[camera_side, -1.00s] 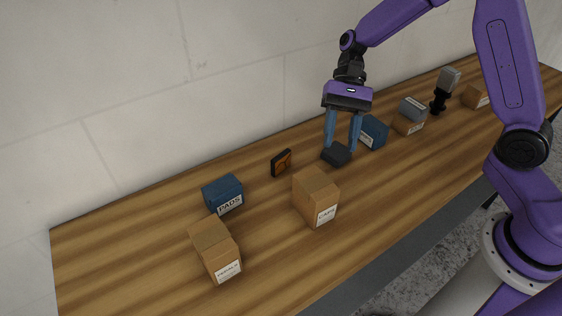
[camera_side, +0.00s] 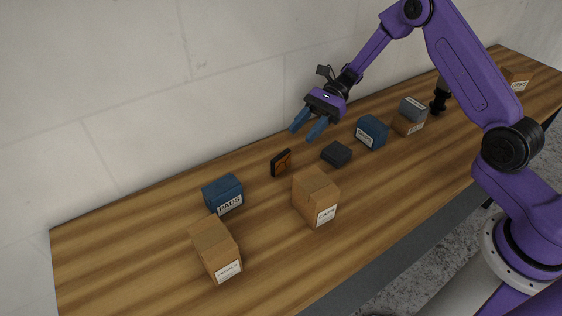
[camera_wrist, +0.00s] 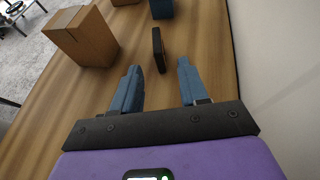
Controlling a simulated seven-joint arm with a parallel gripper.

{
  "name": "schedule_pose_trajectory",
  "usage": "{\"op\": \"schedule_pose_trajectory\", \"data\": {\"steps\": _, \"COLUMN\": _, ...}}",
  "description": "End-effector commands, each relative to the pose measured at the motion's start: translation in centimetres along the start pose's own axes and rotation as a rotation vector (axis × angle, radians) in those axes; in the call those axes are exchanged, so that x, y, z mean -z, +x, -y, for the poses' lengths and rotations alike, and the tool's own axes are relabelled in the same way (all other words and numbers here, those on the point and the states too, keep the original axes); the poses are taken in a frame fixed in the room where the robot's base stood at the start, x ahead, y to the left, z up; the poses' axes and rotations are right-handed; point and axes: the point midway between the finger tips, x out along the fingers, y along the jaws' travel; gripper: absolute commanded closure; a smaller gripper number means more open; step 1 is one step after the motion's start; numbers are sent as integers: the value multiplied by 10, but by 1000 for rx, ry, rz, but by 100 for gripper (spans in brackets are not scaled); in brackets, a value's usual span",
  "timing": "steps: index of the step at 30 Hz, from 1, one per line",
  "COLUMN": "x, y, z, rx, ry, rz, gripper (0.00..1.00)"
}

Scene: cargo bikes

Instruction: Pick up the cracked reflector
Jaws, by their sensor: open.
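The reflector (camera_side: 281,163) is a small orange panel in a black frame, standing upright on the wooden bench near the wall. A crack is too small to make out. In the wrist view the reflector (camera_wrist: 158,48) shows as a dark narrow slab, nearly edge-on, ahead of the fingertips and in line with the gap between them. My gripper (camera_side: 304,132) is open and empty, tilted toward the left, above and to the right of the reflector. Its two blue fingers also show in the wrist view (camera_wrist: 158,68), not touching the reflector.
A low dark block (camera_side: 336,154) lies right of the reflector. A cardboard CAPS box (camera_side: 314,190) stands in front, and a blue PADS box (camera_side: 223,191) to the left. Another carton (camera_side: 213,245) stands front left. A blue box (camera_side: 371,131) is farther right. The wall is close behind.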

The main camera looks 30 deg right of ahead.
Motion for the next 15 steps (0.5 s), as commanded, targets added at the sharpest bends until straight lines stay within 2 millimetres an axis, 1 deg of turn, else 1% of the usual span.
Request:
{"op": "schedule_pose_trajectory", "data": {"steps": 1, "x": 0, "y": 11, "z": -1, "rx": -4, "ry": 1, "rz": 1, "gripper": 56}}
{"op": "schedule_pose_trajectory", "data": {"steps": 6, "x": 0, "y": 42, "z": -1, "rx": -4, "ry": 1, "rz": 0, "gripper": 56}}
{"op": "schedule_pose_trajectory", "data": {"steps": 9, "x": 0, "y": 55, "z": -1, "rx": -3, "ry": 0, "rz": 0, "gripper": 56}}
{"op": "schedule_pose_trajectory", "data": {"steps": 15, "x": 0, "y": 67, "z": -1, "rx": -1, "ry": 0, "rz": -1, "gripper": 56}}
